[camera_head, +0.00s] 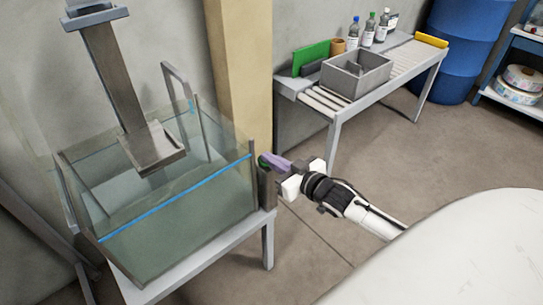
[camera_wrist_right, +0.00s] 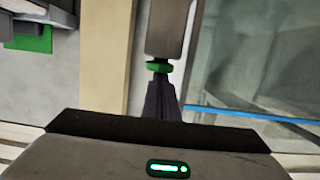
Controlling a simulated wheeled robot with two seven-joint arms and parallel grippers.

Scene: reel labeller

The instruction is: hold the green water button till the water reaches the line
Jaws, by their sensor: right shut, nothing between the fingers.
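The glass tank (camera_head: 175,225) stands on a light table at the left, with a blue line (camera_head: 175,197) around its walls. Greenish water shows behind the front glass; I cannot tell exactly how its surface sits against the line. The green button (camera_wrist_right: 158,66) is on a grey box at the tank's right corner, and its edge shows in the head view (camera_head: 262,162). My right gripper (camera_head: 268,163) is shut and empty, its dark purple fingertips at the button and apparently touching it. They also show in the right wrist view (camera_wrist_right: 159,78). My left gripper is out of view.
A grey metal post (camera_head: 118,85) with a broad foot reaches down over the tank. A tan pillar (camera_head: 242,70) stands behind. A roller bench (camera_head: 408,62) at the back holds a grey bin (camera_head: 357,82) and several bottles. A white rounded surface (camera_head: 450,260) fills the lower right.

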